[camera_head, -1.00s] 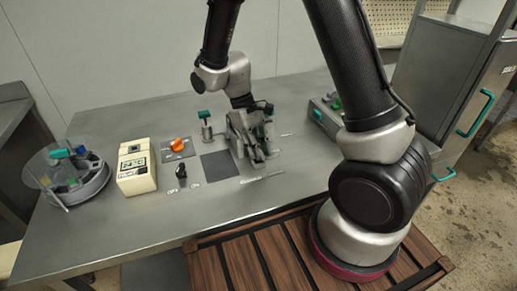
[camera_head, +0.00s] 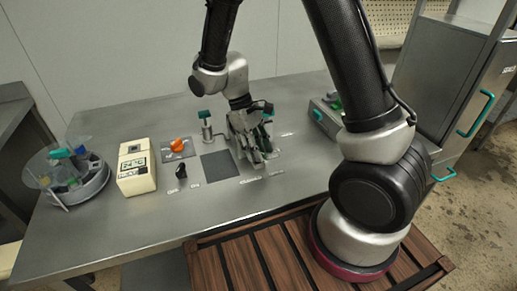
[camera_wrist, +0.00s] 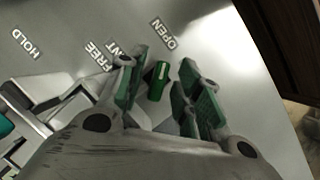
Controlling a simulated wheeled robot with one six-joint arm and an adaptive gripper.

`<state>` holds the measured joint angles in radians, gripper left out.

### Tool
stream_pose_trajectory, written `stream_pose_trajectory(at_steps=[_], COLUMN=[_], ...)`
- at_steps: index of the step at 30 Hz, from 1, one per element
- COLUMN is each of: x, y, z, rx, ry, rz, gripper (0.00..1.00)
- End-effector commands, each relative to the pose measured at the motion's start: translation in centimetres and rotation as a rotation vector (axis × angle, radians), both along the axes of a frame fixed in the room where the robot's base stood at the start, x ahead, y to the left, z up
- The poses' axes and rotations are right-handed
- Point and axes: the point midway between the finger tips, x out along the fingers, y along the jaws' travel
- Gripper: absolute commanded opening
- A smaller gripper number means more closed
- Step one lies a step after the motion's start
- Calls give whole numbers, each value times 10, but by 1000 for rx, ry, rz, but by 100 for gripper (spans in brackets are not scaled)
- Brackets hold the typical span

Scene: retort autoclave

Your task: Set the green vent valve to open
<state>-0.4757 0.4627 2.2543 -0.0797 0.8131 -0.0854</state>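The green vent valve handle (camera_wrist: 157,80) shows in the wrist view as a short green bar between my fingers. It lies near the partly covered VENT label, with the OPEN label (camera_wrist: 170,34) beyond it. My gripper (camera_wrist: 166,88) is open, with its green-padded fingers on either side of the handle. The left finger is close to the handle, and a wider gap shows on the right; I cannot tell whether either touches. In the head view, my gripper (camera_head: 256,158) is low over the table and largely hides the valve.
On the table (camera_head: 130,215) stand a cream display box (camera_head: 137,180), an orange knob (camera_head: 177,145), a black knob (camera_head: 181,171) and a teal-topped fitting (camera_head: 204,115). A round clear-walled container (camera_head: 95,190) is at the left. The table's front is clear.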

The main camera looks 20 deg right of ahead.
Motion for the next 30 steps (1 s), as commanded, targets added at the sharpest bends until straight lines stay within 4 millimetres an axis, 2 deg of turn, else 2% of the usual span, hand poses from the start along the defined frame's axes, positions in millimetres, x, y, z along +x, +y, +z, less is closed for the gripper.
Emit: stream_pose_trajectory(at_steps=[7, 11, 21, 25, 30], x=[0, 4, 27, 33, 37], y=[0, 3, 19, 24, 27], z=[1, 11, 78, 97, 110], rx=[0, 1, 2, 1, 0], ry=[1, -2, -4, -2, 0], rz=[-1, -1, 0, 0, 0], gripper=[35, 35, 35, 35, 35])
